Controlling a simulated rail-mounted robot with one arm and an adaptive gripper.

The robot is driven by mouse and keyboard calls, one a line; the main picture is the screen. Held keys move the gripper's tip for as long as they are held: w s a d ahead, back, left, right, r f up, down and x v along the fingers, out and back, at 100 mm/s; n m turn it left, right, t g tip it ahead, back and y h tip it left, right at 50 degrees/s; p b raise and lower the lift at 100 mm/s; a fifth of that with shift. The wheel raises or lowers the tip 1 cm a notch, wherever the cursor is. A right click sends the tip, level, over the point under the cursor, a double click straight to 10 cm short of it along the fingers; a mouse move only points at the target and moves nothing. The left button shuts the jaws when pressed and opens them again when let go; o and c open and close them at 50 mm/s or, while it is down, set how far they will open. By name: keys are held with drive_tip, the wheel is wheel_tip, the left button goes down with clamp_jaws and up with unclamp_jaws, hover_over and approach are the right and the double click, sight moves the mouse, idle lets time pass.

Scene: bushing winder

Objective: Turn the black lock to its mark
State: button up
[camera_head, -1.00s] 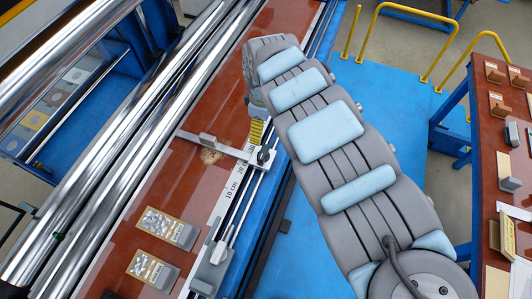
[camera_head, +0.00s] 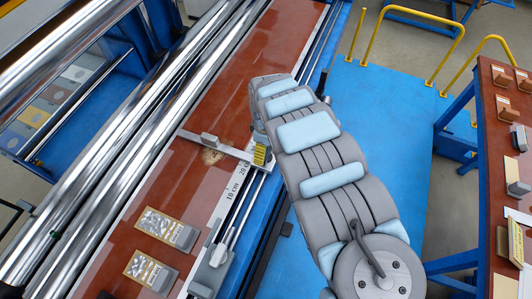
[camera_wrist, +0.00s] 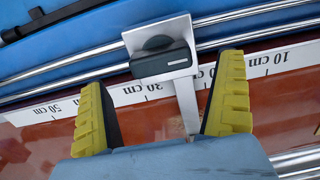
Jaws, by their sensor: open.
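The black lock (camera_wrist: 160,58) is a dark knob with a flat bar. It sits on a pale metal slider plate (camera_wrist: 134,42) in the wrist view, and its bar lies nearly level, slightly tilted. I cannot make out a mark for it. My gripper (camera_wrist: 161,74) is open, with one yellow-padded finger to the left of the lock and one to the right, both apart from it. In the head view one yellow finger of my gripper (camera_head: 260,154) shows by the slider arm (camera_head: 215,146), and the lock is hidden there.
The slider rides on two rails (camera_wrist: 75,70) beside a white cm scale (camera_wrist: 130,95). A second slider block (camera_head: 212,262) stands lower on the rails. Labelled trays (camera_head: 167,229) lie on the brown table (camera_head: 120,215). Large chrome rollers (camera_head: 130,125) run along the left.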

drive_tip(key=shift+s+f, duration=0.1)
drive_tip(key=shift+f, duration=2)
drive_tip(key=c, duration=1.2)
